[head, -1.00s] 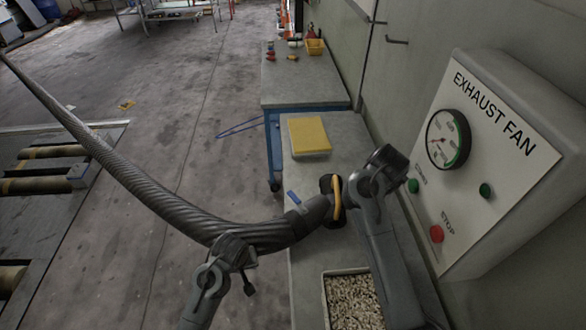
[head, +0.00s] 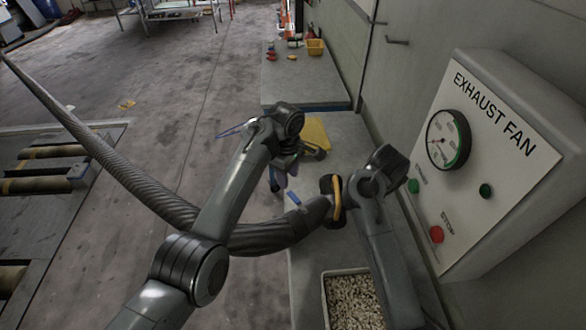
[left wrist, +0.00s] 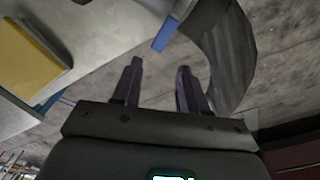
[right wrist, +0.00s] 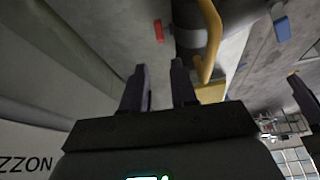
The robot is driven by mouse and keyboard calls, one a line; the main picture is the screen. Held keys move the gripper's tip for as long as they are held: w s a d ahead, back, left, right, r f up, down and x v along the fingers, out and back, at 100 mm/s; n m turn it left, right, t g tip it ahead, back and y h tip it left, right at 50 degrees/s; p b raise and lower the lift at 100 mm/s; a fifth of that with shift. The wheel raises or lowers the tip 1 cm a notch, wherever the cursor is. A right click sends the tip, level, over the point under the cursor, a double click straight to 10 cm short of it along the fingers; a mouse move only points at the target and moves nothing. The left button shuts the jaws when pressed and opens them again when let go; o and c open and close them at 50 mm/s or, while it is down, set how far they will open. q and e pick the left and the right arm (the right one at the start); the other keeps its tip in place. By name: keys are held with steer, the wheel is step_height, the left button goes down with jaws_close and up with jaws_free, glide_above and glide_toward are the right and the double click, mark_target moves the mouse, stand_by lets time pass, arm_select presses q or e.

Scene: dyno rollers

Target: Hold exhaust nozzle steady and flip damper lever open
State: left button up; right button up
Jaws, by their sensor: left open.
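The grey ribbed exhaust hose (head: 150,195) comes in from the left and ends in a dark nozzle (head: 318,212) with a yellow ring handle (head: 337,196). A blue lever (head: 294,199) stands at the nozzle's side; it also shows in the left wrist view (left wrist: 165,35). My left gripper (head: 283,178) is open and empty, above and just behind the hose near the blue lever. My right gripper's fingers (right wrist: 160,75) are apart with nothing visible between them, close to the yellow handle. In the head view my right wrist hides them. A small red piece (right wrist: 158,31) lies ahead of them.
The exhaust fan panel (head: 500,170) with gauge and buttons fills the right. A bin of pale pellets (head: 350,300) sits on the bench in front. A yellow-topped box (head: 318,132) stands behind my left gripper.

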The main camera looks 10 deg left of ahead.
arm_select(q)
steer(key=shift+s+d+r, duration=0.15)
steer(key=shift+d+r, duration=0.2)
steer(key=shift+r, duration=0.4)
steer(key=shift+s+d+r, duration=0.1)
steer(key=shift+d+r, duration=0.25)
steer(key=shift+r, duration=0.35)
arm_select(e)
steer(key=shift+x, duration=5.4)
jaws_close()
